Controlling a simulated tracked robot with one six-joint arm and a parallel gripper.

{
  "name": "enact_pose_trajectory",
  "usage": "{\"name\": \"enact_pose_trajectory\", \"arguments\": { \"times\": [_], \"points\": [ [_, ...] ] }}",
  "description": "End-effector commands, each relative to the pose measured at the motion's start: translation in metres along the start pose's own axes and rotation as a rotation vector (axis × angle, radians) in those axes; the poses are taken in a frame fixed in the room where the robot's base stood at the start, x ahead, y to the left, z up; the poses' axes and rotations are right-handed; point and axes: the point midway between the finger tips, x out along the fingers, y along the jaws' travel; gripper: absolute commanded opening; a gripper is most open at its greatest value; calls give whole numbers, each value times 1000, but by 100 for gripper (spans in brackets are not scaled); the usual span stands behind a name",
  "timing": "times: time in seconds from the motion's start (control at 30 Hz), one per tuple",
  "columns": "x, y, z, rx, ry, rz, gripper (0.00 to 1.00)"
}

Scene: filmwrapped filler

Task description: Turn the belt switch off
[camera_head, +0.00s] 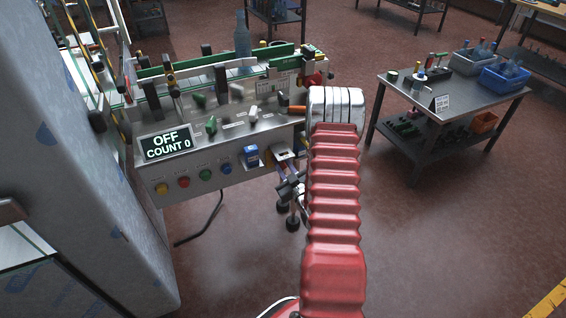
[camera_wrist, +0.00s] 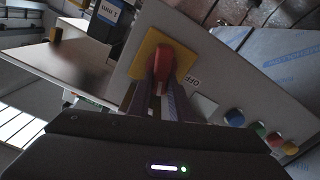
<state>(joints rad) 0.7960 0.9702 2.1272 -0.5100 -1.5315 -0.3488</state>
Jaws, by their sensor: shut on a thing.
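The belt switch is a red knob (camera_wrist: 164,60) on a yellow plate (camera_wrist: 147,50) on the machine's front panel in the wrist view. An OFF label (camera_wrist: 192,80) sits beside it. My gripper (camera_wrist: 166,88) is shut on the red knob, one finger on each side, and the fingers hide part of it. In the head view my gripper (camera_head: 290,186) is at the right end of the panel, largely hidden behind my red arm, and the knob cannot be made out. The display (camera_head: 166,144) reads OFF, COUNT 0.
Yellow (camera_head: 162,189), red (camera_head: 183,182), green (camera_head: 205,175) and blue (camera_head: 226,168) buttons line the panel left of the switch. A clear bottle (camera_head: 242,40) stands behind the conveyor. A metal table (camera_head: 455,103) with blue bins is at right. Open floor lies between.

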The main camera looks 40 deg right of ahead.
Motion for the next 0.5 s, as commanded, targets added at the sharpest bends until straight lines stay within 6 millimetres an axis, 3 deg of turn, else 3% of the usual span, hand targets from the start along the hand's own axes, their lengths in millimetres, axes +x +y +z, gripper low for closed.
{"name": "enact_pose_trajectory", "arguments": {
  "times": [0.5],
  "points": [
    [1,-9,1,-489,3,0,0]
  ]
}}
